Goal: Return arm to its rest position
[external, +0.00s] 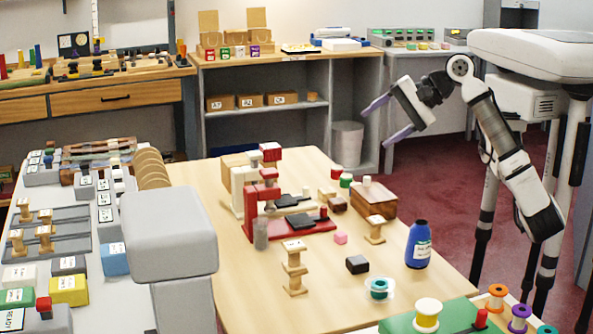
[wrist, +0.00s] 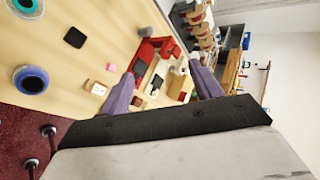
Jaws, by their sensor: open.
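My gripper (external: 376,129) is raised in the air at the right of the external view, beyond the wooden table (external: 225,305). Its two purple fingers are spread apart with nothing between them. My arm is bent, with its links folded down from the shoulder at the right. In the wrist view the open fingers (wrist: 161,70) frame the table from above, with the red stand (wrist: 151,52) beyond their tips. The gripper touches nothing that I can see.
A blue bottle (external: 419,246), a dark block (external: 357,264) and a teal spool (external: 378,289) stand on the table. A red stand (external: 290,229) is near its middle. A grey shelf unit (external: 265,125) is behind. Red floor shows between the table and my arm.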

